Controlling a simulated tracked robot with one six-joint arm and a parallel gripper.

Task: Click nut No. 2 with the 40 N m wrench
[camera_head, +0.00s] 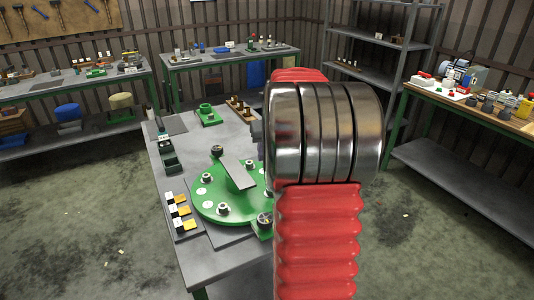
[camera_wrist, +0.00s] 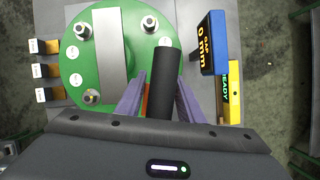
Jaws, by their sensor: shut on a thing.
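In the wrist view, my gripper (camera_wrist: 158,100) is shut on a black cylindrical handle (camera_wrist: 166,80), with a bit of orange beside it. I take it to be the wrench; its working end and any torque marking are hidden. The handle reaches over the right edge of the green disc (camera_wrist: 75,60). Nuts on studs stand on the disc at upper left (camera_wrist: 82,31), top (camera_wrist: 149,24) and lower left (camera_wrist: 92,97); I cannot read their numbers. In the head view, the green disc (camera_head: 205,207) lies on the table, and my arm hides the gripper and the disc's right side.
A grey metal bar (camera_wrist: 113,50) crosses the disc. Labelled yellow blocks (camera_head: 178,210) sit left of the disc.

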